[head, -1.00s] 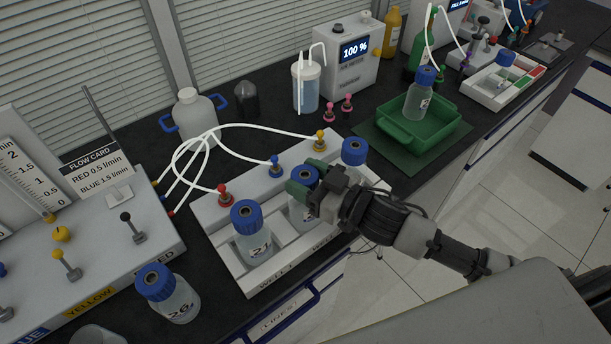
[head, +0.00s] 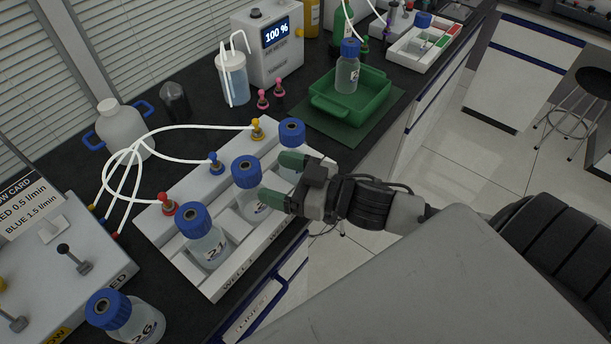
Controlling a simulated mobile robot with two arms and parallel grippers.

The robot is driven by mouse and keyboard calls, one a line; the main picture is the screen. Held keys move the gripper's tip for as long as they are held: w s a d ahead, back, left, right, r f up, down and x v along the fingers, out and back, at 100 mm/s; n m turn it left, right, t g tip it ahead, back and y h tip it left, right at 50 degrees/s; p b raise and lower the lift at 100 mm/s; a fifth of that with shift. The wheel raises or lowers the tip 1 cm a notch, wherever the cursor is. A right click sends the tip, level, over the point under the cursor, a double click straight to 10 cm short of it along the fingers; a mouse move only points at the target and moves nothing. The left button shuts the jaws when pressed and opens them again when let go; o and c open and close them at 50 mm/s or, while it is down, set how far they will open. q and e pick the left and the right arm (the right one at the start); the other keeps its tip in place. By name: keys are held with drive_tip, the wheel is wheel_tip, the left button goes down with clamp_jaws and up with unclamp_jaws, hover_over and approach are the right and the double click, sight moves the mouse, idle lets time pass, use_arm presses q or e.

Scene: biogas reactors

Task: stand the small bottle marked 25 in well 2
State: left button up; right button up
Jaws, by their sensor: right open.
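The white rack (head: 222,280) holds bottles with blue caps in a row. The middle bottle (head: 247,185) stands upright in the middle well; its number is mostly hidden, so I cannot confirm it reads 25. My right gripper (head: 281,180) is open just right of this bottle, its green fingertips pointing at it, with the lower finger overlapping its side in the picture. A bottle marked 21 (head: 204,240) stands in well 1. Another bottle (head: 291,140) stands in the far well, partly behind the gripper. My left gripper is not in view.
A bottle marked 26 (head: 128,320) stands on the bench at front left. A green tray (head: 372,108) holds another bottle (head: 348,72). White tubes (head: 165,130) arch behind the rack to coloured fittings. Two pink fittings (head: 271,95) stand near the pump box (head: 262,55).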

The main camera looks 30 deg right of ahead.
drive_tip(key=shift+b+v, duration=0.4)
drive_tip(key=shift+v, duration=2.25)
